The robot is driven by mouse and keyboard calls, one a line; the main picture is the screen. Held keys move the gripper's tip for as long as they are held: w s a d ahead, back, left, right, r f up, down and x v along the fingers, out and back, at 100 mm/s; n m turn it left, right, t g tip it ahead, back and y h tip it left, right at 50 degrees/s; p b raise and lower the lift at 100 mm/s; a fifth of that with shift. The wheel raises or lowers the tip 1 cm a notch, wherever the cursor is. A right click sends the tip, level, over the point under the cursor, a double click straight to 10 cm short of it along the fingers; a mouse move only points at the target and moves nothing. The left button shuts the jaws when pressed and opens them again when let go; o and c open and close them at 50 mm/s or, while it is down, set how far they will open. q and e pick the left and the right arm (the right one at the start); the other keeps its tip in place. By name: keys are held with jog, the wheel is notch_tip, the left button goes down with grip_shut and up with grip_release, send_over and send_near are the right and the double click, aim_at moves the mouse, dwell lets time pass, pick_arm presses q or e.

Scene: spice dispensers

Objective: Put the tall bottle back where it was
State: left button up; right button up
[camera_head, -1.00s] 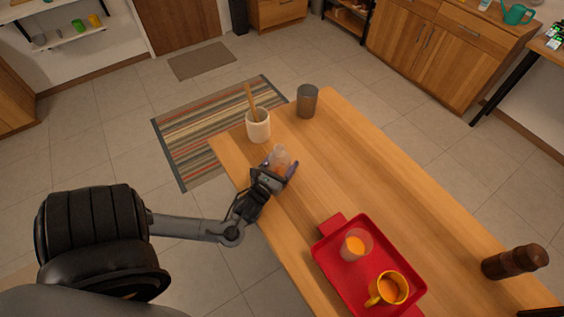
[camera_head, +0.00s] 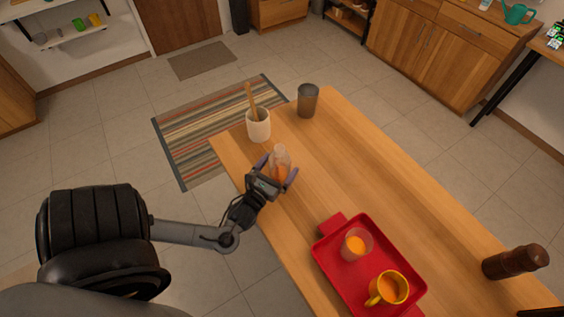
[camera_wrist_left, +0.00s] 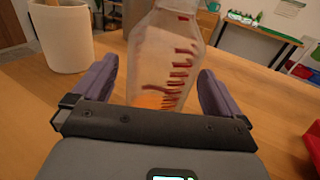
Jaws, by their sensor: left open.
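The tall bottle (camera_head: 281,157) is clear, with red markings and some orange liquid at the bottom. It stands upright on the wooden table near its left edge. In the left wrist view the bottle (camera_wrist_left: 165,60) rises between and just beyond the fingers, with its top cut off by the frame. My left gripper (camera_head: 276,172) is open, its two purple fingers apart on either side of the bottle; it also shows in the left wrist view (camera_wrist_left: 160,85). The bottle's lower part is partly hidden by the gripper in the head view. My right gripper is not in view.
A white crock (camera_head: 258,125) with a wooden utensil stands just behind the bottle, and a grey cup (camera_head: 307,101) is further back. A red tray (camera_head: 337,273) holds a glass (camera_head: 356,245) and a yellow mug (camera_head: 389,289). The table's middle is clear.

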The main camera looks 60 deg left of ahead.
pick_arm(q)
jog(key=v, duration=0.8)
jog(key=shift+s+d, duration=0.15)
jog(key=shift+s, duration=0.15)
jog(key=shift+s+d, duration=0.25)
jog(key=shift+s, duration=0.2)
